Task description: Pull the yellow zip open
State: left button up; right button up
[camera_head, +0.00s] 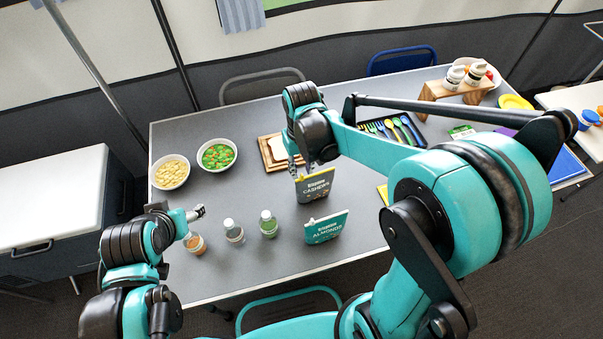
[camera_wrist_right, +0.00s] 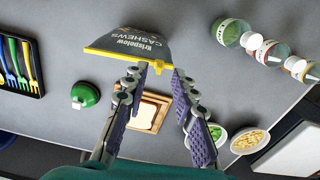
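The dark grey cashews bag (camera_head: 314,189) stands on the table with a yellow zip along its top edge. In the right wrist view the yellow zip (camera_wrist_right: 122,57) runs across the bag (camera_wrist_right: 138,35), and a small yellow tab (camera_wrist_right: 158,67) sits at its right end. My right gripper (camera_wrist_right: 160,71) is open, with its fingertips on either side of the tab and a visible gap between them. In the head view, my right gripper (camera_head: 296,168) is at the bag's top left corner. My left gripper (camera_head: 197,213) is above the table near the bottles; its opening is unclear.
A teal almonds bag (camera_head: 326,229) stands just in front of the cashews bag. Several small bottles (camera_head: 234,232) stand to the left. A sandwich board (camera_head: 273,154), two bowls (camera_head: 217,155) and a cutlery tray (camera_head: 393,130) are farther back.

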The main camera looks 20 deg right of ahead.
notch_tip(320, 180, down, 2)
grip_shut()
jog(key=shift+d, duration=0.1)
jog(key=d, duration=0.3)
jog(key=w+d, duration=0.1)
jog(key=d, duration=0.4)
jog(key=shift+w+d, duration=0.15)
jog(key=shift+d, duration=0.25)
